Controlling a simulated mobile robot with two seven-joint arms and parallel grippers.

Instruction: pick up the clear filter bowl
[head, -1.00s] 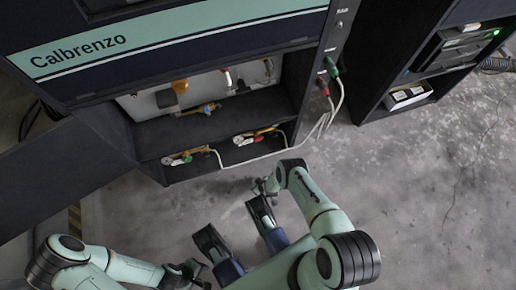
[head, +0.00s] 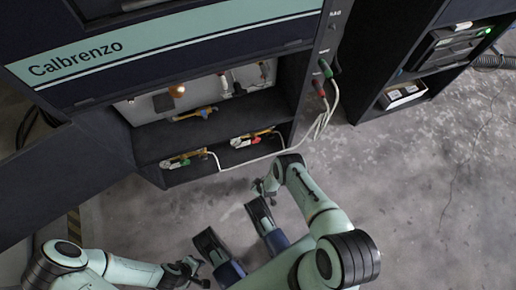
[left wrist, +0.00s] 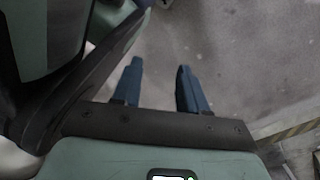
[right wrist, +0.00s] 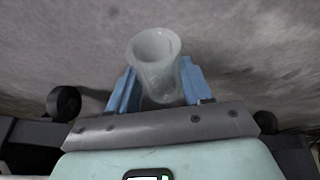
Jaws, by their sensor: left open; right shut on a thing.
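The clear filter bowl (right wrist: 158,78), a whitish see-through cup, sits between the two blue fingers of my right gripper (right wrist: 154,92) in the right wrist view. The gripper is shut on it, and its open mouth faces the camera. In the head view my right gripper (head: 265,188) is in front of the cabinet over the floor; the bowl is too small to make out there. My left gripper (head: 195,272) is low in the head view, away from the cabinet. In the left wrist view its fingers (left wrist: 160,88) are apart with nothing between them.
A dark cabinet (head: 150,145) labelled Calbrenzo has an open bay with yellow-handled fittings (head: 195,113) and a shelf below. White hoses (head: 322,120) hang at its right side. A second dark unit with drawers (head: 455,45) stands at right. The grey floor (head: 400,200) is clear.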

